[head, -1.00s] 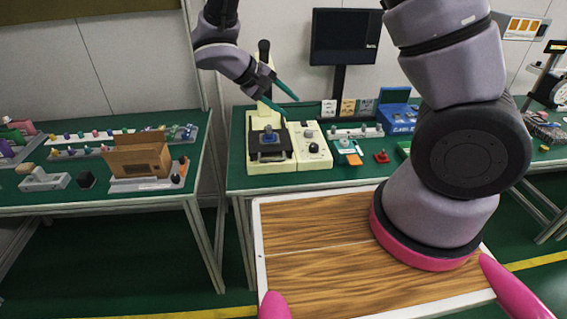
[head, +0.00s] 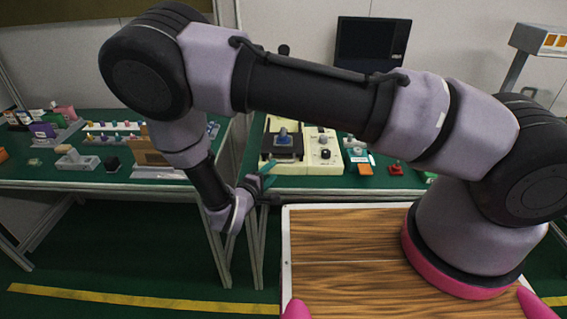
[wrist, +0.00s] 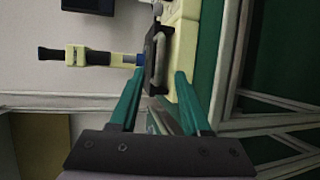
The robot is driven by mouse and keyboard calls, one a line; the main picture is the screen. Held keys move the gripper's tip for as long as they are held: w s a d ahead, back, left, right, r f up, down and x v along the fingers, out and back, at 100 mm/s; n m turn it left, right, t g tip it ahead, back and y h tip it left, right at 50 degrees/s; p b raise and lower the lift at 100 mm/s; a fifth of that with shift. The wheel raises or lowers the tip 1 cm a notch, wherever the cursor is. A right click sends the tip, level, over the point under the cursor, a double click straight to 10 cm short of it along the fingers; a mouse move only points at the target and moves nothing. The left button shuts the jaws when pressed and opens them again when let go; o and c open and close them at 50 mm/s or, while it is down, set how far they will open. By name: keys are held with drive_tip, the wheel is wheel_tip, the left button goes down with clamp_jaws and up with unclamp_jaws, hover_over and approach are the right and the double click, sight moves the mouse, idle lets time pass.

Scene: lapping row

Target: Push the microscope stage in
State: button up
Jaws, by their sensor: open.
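The cream microscope (head: 267,143) stands on the green bench, with its dark stage (head: 284,153) low at the front and a blue-grey part (head: 283,137) over it. My arm hides most of its upper part in the head view. My gripper (head: 268,173) is open and empty, low in front of the bench's front edge near its left end. In the wrist view the microscope (wrist: 75,56) lies sideways. The stage edge (wrist: 151,70) shows beyond and between my two teal fingertips (wrist: 157,78). I cannot tell whether the fingers touch it.
A cream control box (head: 322,150) is beside the microscope. An orange block (head: 365,169) and red part (head: 396,169) lie to the right. A left bench (head: 60,180) holds a cardboard box (head: 147,150). A dark monitor (head: 372,45) stands behind. A wood-topped surface (head: 340,250) is in front.

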sight(281, 162)
drive_tip(key=x, duration=0.8)
drive_tip(key=shift+w, duration=0.1)
clamp_jaws()
idle(1.2)
